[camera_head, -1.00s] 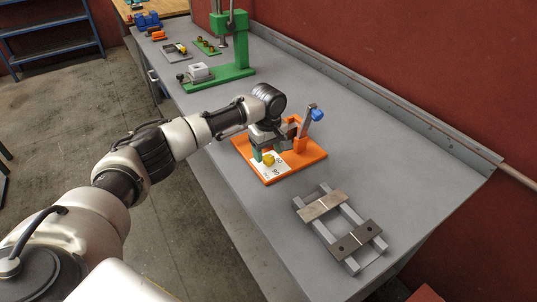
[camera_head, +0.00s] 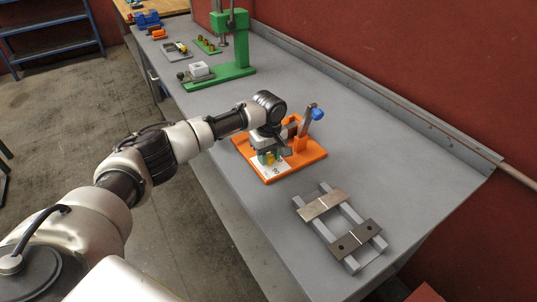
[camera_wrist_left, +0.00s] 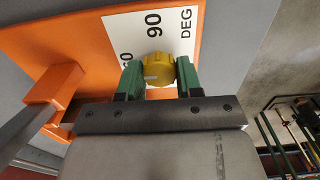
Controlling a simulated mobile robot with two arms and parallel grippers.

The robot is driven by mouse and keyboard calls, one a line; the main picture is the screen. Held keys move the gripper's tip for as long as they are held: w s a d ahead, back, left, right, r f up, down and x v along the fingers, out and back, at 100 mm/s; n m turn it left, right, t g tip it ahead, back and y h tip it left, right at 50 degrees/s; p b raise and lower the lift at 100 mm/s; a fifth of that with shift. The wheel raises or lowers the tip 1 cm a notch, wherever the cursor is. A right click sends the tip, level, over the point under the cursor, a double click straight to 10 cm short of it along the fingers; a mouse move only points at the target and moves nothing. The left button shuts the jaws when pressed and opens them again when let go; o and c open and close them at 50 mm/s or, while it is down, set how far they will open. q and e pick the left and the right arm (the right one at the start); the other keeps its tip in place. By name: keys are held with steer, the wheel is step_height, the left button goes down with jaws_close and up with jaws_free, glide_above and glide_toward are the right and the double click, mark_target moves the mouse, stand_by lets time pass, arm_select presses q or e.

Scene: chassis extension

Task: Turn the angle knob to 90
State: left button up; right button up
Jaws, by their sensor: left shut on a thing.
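The yellow angle knob (camera_wrist_left: 159,69) sits on a white plate (camera_wrist_left: 133,33) marked 90 and DEG, with another number partly hidden by a finger. The plate lies on an orange base (camera_head: 311,155) on the bench. My left gripper (camera_wrist_left: 160,79) has its green fingers on both sides of the knob and is shut on it. In the head view my left gripper (camera_head: 265,158) is over the base's left part and mostly hides the knob. A lever with a blue handle (camera_head: 317,113) stands on the base. My right gripper is not in view.
A grey frame with metal plates (camera_head: 346,227) lies in front of the orange base. A green press (camera_head: 230,70) and several small parts stand farther back on the grey bench (camera_head: 225,179). A red wall (camera_head: 400,60) runs along the right.

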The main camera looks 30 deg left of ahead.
arm_select(q)
steer(key=shift+r+p, duration=0.2)
steer(key=shift+p, duration=0.4)
steer(key=m+p, duration=0.3)
steer(key=p, duration=0.1)
steer(key=shift+m+p, duration=0.45)
steer(key=shift+m, duration=0.05)
steer(key=m+p, duration=0.1)
steer(key=m, duration=0.1)
steer(key=shift+f+m, duration=0.1)
steer(key=shift+m, duration=0.2)
steer(key=m+p, duration=0.1)
steer(key=m, duration=0.1)
steer(key=shift+m, duration=0.4)
steer(key=m+p, duration=0.1)
steer(key=m, duration=0.2)
steer(key=shift+w+d, duration=0.1)
steer(key=shift+m, duration=1.7)
